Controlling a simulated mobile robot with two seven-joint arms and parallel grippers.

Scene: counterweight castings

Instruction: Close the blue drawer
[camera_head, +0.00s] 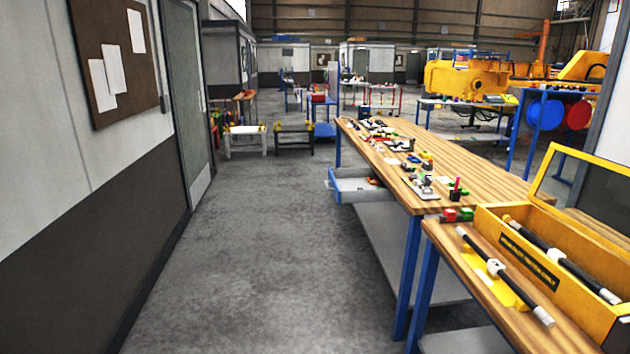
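A blue drawer (352,187) with a light inside hangs under the far part of the long wooden workbench (480,180). It is pulled out toward the left, over the aisle, and its front panel stands away from the bench edge. Some small dark and reddish items seem to lie in it, too small to tell. Neither of my grippers shows in the head view.
Grey floor (250,240) runs clear along the bench's left side. A wall with a corkboard (115,55) and a door bounds the left. A nearer bench carries a yellow box (545,250) and black-and-white rods. Small stands (245,138) are farther ahead.

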